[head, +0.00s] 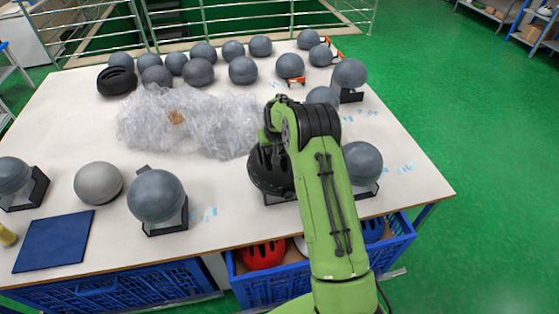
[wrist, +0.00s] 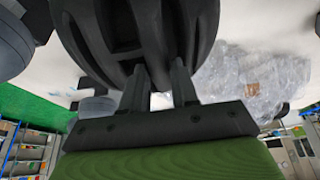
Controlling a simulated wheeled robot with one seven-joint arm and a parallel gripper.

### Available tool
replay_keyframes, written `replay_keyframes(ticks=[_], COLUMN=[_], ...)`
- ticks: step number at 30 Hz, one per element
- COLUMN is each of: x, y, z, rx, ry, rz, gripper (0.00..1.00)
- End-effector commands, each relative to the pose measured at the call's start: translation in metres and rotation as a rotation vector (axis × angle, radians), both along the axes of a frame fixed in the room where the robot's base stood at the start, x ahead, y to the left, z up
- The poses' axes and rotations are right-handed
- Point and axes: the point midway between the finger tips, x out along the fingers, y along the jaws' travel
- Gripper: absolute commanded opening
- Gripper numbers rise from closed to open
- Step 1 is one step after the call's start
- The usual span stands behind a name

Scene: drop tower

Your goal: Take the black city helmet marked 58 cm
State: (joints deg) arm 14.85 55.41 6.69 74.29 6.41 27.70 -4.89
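The black helmet (head: 268,172) is in the middle of the table's near side in the head view, partly hidden behind my arm, at a dark stand. It fills the top of the wrist view (wrist: 110,40), its ribs and vents close to the camera. My gripper (wrist: 160,78) has its two fingers a short gap apart, with their tips at the helmet, seemingly closed on part of it. The contact itself is hidden. Another black helmet (head: 117,80) lies at the table's back left. No 58 cm marking is readable.
The white table (head: 75,130) bears several grey dummy heads, some on black stands. Clear plastic wrap (head: 195,120) lies mid-table. A blue mat (head: 55,241) is at the front left. Green floor is free at right.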

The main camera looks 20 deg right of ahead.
Motion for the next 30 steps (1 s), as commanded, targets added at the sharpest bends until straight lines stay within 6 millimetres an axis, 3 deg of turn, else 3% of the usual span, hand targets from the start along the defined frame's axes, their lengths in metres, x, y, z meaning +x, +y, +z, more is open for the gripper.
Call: replay_keyframes(ticks=[1, 5, 20, 25, 30], x=[0.0, 0.0, 0.0, 0.001, 0.001], y=[0.0, 0.0, 0.0, -0.001, 0.0], z=[0.0, 0.0, 0.002, 0.02, 0.062], rx=[0.0, -0.001, -0.001, -0.002, -0.003], ry=[0.0, 0.0, -0.002, -0.006, -0.01], rz=[0.0, 0.0, 0.0, 0.0, 0.001], gripper=[0.2, 0.01, 0.0, 0.0, 0.0])
